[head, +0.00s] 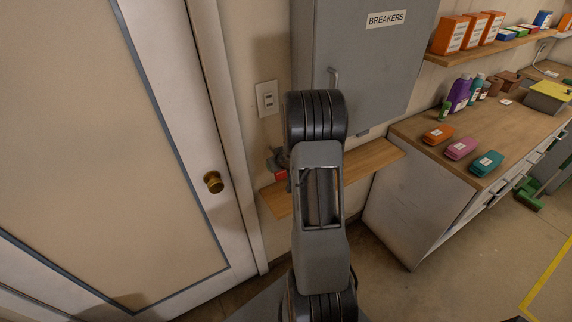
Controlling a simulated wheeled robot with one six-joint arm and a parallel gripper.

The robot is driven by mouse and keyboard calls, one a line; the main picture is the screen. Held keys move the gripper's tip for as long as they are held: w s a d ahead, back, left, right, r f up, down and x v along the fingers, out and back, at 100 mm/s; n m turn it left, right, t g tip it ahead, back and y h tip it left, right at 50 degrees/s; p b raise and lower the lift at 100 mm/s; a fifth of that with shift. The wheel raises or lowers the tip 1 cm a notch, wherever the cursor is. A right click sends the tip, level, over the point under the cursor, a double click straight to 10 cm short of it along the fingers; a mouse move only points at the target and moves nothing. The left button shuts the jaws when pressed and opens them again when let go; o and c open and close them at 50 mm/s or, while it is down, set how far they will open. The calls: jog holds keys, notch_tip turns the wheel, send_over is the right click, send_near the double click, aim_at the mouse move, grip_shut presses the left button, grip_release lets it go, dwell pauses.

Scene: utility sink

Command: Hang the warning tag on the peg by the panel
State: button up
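The grey breaker panel (362,62), labelled BREAKERS, is on the wall at the top middle. My arm stands in front of its lower left part. My gripper (277,162) shows only partly, as a small dark shape left of my arm, over the small wooden shelf below the panel; whether it is open or shut is hidden. A small red piece (281,175) shows just below it, and it may be the warning tag. I cannot tell if it is held or lies on the shelf. I cannot make out the peg.
The wooden shelf (368,163) runs below the panel. At right a workbench (462,158) holds several boxes and bottles.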

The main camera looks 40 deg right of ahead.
jog(key=shift+w+a, duration=0.2)
jog(key=shift+w, duration=0.1)
jog(key=o, duration=0.6)
jog(key=shift+c, duration=0.2)
jog(key=o, duration=0.4)
jog(key=shift+a, duration=0.25)
jog(key=shift+o, duration=0.2)
jog(key=shift+r, duration=0.1)
